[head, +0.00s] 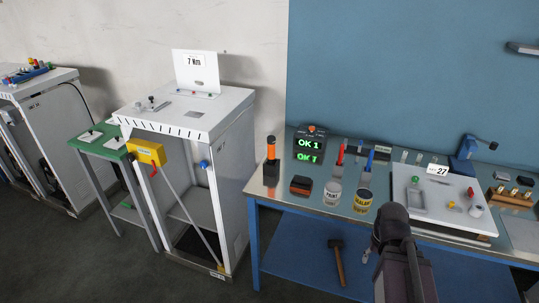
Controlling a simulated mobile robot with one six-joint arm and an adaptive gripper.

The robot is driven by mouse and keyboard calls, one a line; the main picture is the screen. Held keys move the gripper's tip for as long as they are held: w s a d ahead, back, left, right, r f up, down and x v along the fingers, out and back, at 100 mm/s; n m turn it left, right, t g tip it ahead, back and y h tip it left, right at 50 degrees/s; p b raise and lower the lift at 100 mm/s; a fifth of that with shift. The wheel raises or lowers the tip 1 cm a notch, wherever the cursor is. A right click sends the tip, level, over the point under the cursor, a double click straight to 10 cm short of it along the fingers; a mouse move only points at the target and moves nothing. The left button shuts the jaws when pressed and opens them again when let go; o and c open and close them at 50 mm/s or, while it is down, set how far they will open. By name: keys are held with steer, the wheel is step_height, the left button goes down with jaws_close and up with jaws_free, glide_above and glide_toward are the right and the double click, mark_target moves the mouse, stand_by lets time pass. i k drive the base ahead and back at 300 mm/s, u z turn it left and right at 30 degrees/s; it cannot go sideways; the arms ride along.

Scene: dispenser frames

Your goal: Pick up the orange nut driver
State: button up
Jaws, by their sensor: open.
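An orange-handled tool (271,147), which looks like the orange nut driver, stands upright at the left end of the metal-topped workbench. Its lower part is hidden in a dark block-like holder (271,172). No shaft or tip shows. A dark part of my arm (408,265) rises at the lower right, in front of the bench and well to the right of the tool. I cannot make out my gripper or its fingers in this view.
A white board (455,218) lies further right. A hammer (338,262) is on the lower shelf. A white cabinet (228,190) stands left.

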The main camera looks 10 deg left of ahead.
mark_target(271, 140)
steer(key=i, duration=0.95)
steer(key=z, duration=0.05)
